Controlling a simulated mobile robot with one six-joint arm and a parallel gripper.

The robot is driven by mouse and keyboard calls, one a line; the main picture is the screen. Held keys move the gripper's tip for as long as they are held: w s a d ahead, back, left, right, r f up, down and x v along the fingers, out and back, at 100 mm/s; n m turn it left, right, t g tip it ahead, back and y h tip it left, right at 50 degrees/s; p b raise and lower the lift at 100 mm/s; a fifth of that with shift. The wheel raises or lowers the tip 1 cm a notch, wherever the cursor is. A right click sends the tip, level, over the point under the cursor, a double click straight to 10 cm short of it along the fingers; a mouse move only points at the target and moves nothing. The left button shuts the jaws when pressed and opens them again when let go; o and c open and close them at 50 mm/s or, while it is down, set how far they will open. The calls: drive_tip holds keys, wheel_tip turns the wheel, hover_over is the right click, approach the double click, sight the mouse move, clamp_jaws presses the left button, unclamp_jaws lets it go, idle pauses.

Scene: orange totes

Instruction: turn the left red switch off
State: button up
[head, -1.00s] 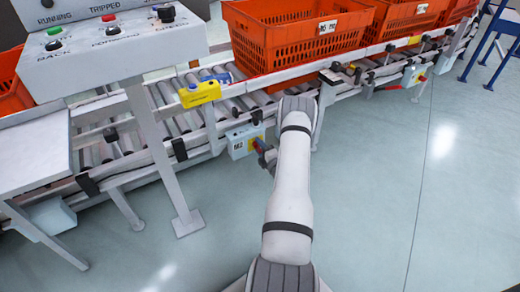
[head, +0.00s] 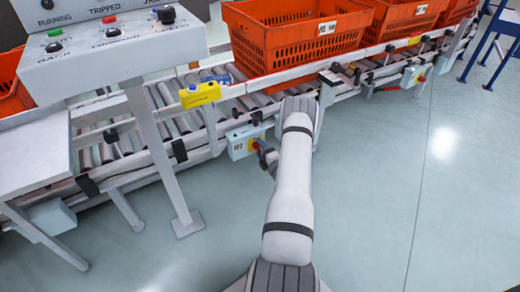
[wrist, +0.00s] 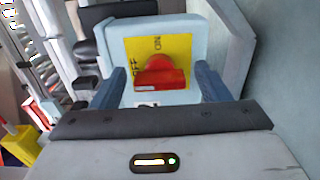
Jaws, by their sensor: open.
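The left red switch (wrist: 162,75) is a red knob on a yellow plate (wrist: 178,47) marked OFF and ON, on the front of a pale blue box (wrist: 200,28). In the wrist view it sits between my two open fingers, which show no clear contact with it. My gripper (wrist: 162,88) is open, one finger on each side of the knob. In the head view the box (head: 238,144) hangs on the side of the conveyor, and my gripper (head: 264,152) is in front of it, hiding most of the knob.
Another switch box (head: 413,75) hangs farther right along the conveyor. Orange totes (head: 290,45) stand on the rollers (head: 165,110). A control panel on a post (head: 110,50) stands at left, and a yellow device (head: 200,95) is on the rail.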

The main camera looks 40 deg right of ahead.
drive_tip(key=s+p, duration=0.1)
drive_tip(key=s, duration=0.6)
drive_tip(key=shift+a+p, duration=0.35)
drive_tip(key=shift+a, duration=0.1)
